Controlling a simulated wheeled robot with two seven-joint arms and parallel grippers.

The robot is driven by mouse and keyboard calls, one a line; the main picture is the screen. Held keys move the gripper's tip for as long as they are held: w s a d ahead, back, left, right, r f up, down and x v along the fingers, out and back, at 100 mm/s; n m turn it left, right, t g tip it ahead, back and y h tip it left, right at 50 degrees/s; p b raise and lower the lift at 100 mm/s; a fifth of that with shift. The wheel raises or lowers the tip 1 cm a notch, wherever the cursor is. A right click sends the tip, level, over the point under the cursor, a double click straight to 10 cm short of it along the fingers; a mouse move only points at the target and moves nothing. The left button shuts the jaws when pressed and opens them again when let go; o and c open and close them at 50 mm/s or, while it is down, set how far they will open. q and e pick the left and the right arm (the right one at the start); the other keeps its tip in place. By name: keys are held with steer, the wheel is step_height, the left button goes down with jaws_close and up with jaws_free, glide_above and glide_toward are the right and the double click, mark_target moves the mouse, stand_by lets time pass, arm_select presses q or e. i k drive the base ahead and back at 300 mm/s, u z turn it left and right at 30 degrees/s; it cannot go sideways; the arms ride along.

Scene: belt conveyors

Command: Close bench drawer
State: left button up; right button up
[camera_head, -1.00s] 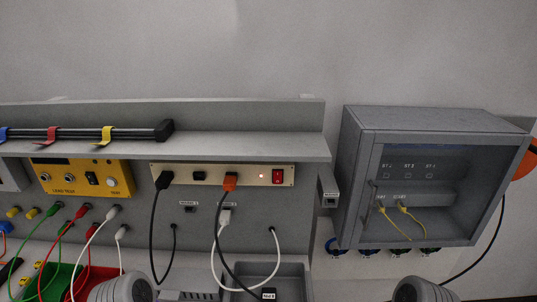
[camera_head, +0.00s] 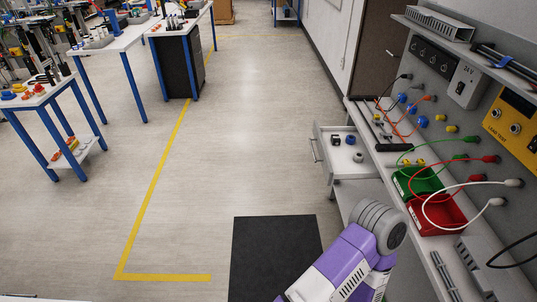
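The bench drawer (camera_head: 332,173) stands pulled out from under the bench on the right, toward the aisle. Its front panel, with a dark handle (camera_head: 314,150), faces left. Several small dark and blue parts (camera_head: 350,140) lie inside it. Part of one of my arms, purple and white with a grey rounded joint, rises from the bottom edge nearer than the drawer and apart from it in the picture. No gripper fingers show in the head view.
The workbench (camera_head: 437,247) holds a green bin (camera_head: 420,181), a red bin (camera_head: 437,214) and several cables. A black mat (camera_head: 270,255) lies on the floor before it. The aisle left of the drawer is clear, with a yellow floor line (camera_head: 150,190). Blue-legged tables (camera_head: 42,98) stand at left.

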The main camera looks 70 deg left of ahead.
mark_target(337, 162)
steer(key=u, duration=0.75)
steer(key=k, duration=1)
steer(key=u, duration=0.4)
steer(key=i, duration=1.35)
steer(key=u, duration=0.75)
steer(key=k, duration=0.55)
steer(key=u, duration=0.55)
steer(key=i, duration=0.75)
steer(key=z, duration=0.6)
steer(key=i, duration=0.5)
steer(key=z, duration=0.55)
